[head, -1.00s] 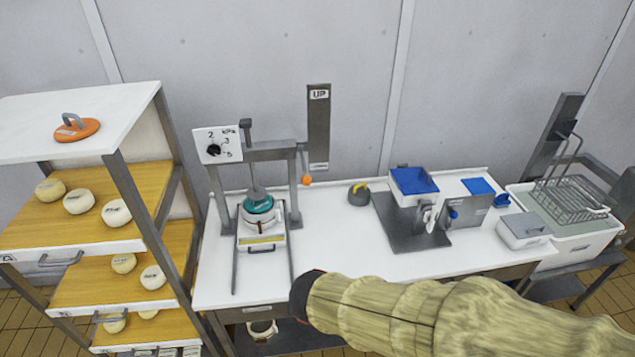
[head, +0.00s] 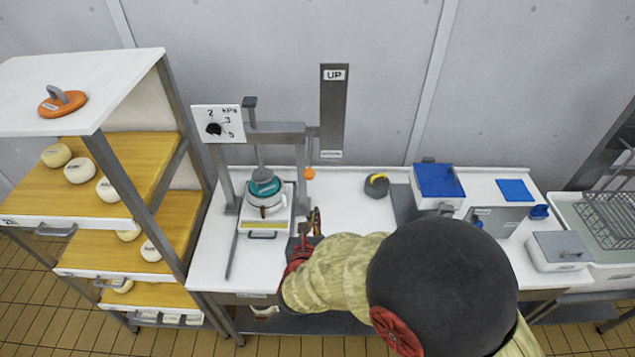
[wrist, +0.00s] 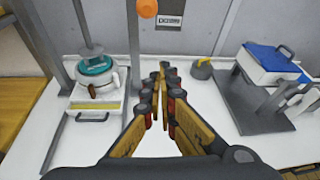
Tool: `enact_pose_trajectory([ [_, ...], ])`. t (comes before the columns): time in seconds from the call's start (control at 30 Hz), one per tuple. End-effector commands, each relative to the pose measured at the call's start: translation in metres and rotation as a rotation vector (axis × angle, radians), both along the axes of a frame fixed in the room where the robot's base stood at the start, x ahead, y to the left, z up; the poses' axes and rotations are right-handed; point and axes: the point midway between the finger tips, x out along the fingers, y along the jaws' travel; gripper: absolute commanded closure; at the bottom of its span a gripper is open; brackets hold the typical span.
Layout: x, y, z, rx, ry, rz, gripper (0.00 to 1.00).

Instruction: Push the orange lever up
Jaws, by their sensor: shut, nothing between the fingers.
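The orange lever shows as an orange ball (head: 309,174) at the low end of a thin rod, hanging at the right post of the press frame. A tall grey plate marked UP (head: 333,110) stands behind it. In the wrist view the orange ball (wrist: 147,8) is at the top edge, partly cut off. My gripper (head: 316,212) is below and in front of the ball, apart from it. In the wrist view my gripper (wrist: 164,72) is shut and empty, its fingertips pointing forward over the white table, below the ball.
The press frame (head: 275,128) holds a teal-lidded pot (head: 265,186) left of my gripper. A dark weight with a yellow handle (head: 376,186) and a blue-lidded box (head: 438,182) stand to the right. A shelf with white rounds (head: 80,170) is at the left.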

Motion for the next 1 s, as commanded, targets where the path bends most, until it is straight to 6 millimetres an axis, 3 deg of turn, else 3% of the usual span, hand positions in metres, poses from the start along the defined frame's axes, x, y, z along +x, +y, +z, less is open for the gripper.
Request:
enact_pose_trajectory([
  [0.1,0.003,0.011,0.005,-0.058,-0.013,0.061,1.00],
  [0.63,0.009,0.009,0.004,-0.081,-0.010,0.062,1.00],
  [0.77,0.024,0.006,-0.001,-0.081,-0.009,0.060,1.00],
  [1.0,0.068,0.001,-0.016,-0.081,-0.008,0.060,1.00],
])
